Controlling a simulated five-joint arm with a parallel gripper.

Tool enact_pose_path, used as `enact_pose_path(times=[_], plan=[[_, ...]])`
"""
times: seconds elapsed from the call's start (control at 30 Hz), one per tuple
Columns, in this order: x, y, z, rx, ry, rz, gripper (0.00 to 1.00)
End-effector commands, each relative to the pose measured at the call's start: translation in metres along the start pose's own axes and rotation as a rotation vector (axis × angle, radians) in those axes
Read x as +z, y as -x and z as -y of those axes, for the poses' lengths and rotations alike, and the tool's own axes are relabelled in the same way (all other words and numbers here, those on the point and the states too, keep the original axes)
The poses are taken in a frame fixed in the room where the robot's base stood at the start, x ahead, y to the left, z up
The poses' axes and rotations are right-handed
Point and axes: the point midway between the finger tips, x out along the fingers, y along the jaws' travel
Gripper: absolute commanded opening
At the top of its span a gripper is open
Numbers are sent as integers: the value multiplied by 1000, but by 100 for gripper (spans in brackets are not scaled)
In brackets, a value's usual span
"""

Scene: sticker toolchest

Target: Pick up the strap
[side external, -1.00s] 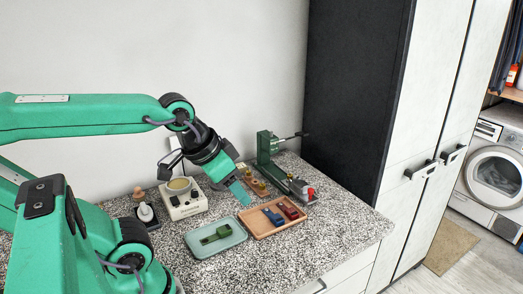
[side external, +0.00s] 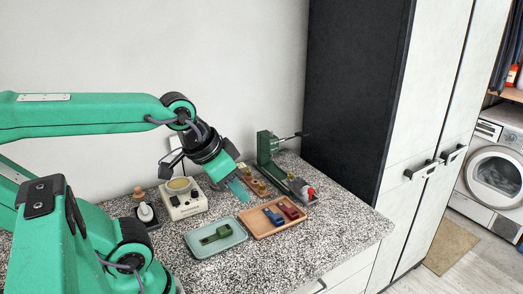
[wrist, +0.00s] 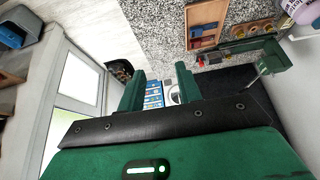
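I cannot tell for sure which thing is the strap. A green piece (side external: 216,234) lies in a pale teal tray (side external: 198,252) at the counter's front. A blue piece (side external: 273,216) and a dark red piece (side external: 289,210) lie in a wooden tray (side external: 262,234) to its right. The wooden tray also shows at the top of the wrist view (wrist: 191,27). My gripper (side external: 241,194) points down above the counter, behind the trays in the side view. In the wrist view my gripper (wrist: 160,76) has its two green fingers apart, with nothing held between them.
A cream device with a round top (side external: 181,195) and a bottle-like thing (side external: 144,212) stand left of my gripper. A green clamp-like tool (side external: 268,156) stands behind right, with small brass-coloured things near it. A black cabinet side (side external: 345,95) bounds the counter. The front right counter is clear.

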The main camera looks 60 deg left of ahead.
Motion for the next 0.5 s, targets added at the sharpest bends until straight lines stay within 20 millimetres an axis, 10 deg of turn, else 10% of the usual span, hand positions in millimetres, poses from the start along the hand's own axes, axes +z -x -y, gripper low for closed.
enact_pose_path(times=[0.5], plan=[[-52,-25,16,1,-341,115,35]])
